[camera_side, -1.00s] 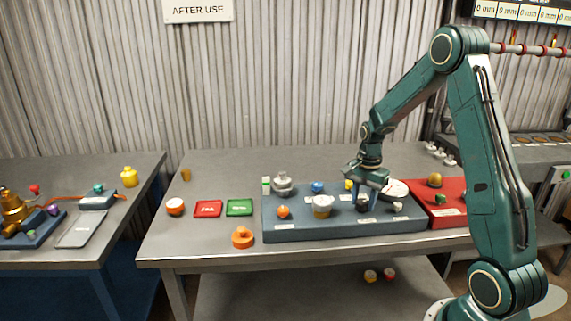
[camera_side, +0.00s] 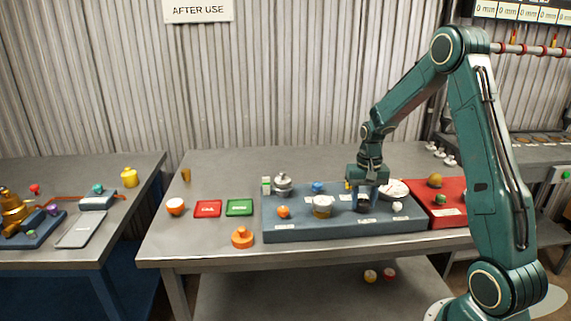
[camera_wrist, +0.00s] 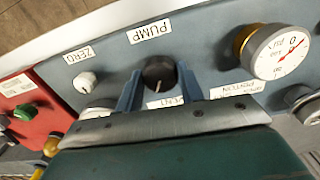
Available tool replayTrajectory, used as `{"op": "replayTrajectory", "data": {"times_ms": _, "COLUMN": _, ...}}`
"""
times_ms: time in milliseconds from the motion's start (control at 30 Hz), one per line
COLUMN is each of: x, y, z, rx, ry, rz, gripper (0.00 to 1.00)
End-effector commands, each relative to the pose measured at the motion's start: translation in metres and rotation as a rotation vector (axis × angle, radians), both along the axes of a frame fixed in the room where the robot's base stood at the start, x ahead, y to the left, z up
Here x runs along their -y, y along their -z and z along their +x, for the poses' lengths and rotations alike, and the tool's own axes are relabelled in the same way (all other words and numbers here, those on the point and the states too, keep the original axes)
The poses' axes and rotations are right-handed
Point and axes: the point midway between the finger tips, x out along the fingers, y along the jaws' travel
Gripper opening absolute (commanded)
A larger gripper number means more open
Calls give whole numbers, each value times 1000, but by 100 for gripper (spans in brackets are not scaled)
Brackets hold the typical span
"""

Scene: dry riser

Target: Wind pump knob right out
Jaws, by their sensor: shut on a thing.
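The pump knob (camera_wrist: 158,71) is round and black with a pale pointer line. It sits on the blue-grey panel (camera_wrist: 210,45) below the PUMP label (camera_wrist: 149,32) in the wrist view. My gripper (camera_wrist: 159,84) is shut on the knob, with one blue finger on its left and one on its right. In the side view my gripper (camera_side: 366,202) points down at the front right part of the panel (camera_side: 290,236), and its fingers hide much of the knob.
A white knob (camera_wrist: 86,79) beside the ZERO label is left of my fingers. A brass-and-white gauge (camera_wrist: 275,50) stands to the right. A red panel (camera_side: 450,215) adjoins on the right.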

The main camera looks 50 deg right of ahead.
Motion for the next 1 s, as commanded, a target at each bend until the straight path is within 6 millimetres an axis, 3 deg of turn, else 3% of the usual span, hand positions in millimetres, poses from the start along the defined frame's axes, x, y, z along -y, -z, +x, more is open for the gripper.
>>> {"op": "replayTrajectory", "data": {"times_ms": 500, "x": 1, "y": -1, "z": 0, "rx": 1, "ry": -432, "rz": -1, "gripper": 15}}
{"op": "replayTrajectory", "data": {"times_ms": 1000, "x": 1, "y": -2, "z": 0, "rx": 2, "ry": -549, "rz": -2, "gripper": 15}}
